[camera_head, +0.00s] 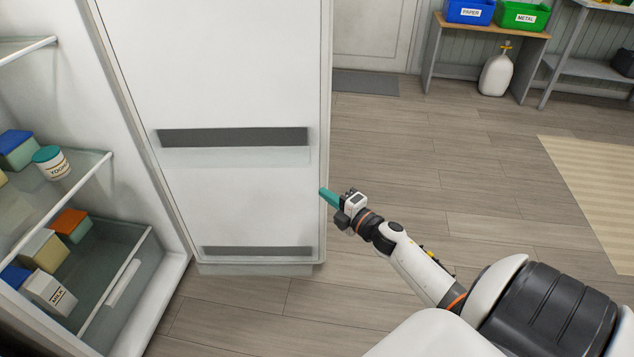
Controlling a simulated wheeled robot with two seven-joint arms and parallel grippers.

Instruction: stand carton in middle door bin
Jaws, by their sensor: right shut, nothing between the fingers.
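A white carton labelled MILK (50,292) is in the lower compartment of the open fridge at the left, among other boxes. The fridge door (230,70) stands open in the middle of the view. It has a bin with a dark slot and pale front (235,157) at mid-height and another dark strip (257,251) near its bottom. I see nothing standing in either; which is the middle bin I cannot tell. My right gripper (325,195), with teal fingers, is shut and empty at the door's right edge; whether it touches is unclear. My left gripper is out of view.
A yogurt tub (51,163) and a blue-topped box (17,150) sit on the glass shelf above. An orange-topped box (71,225) is near the carton. The wooden floor (430,150) right of the door is clear. A bench with bins (495,25) stands far back.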

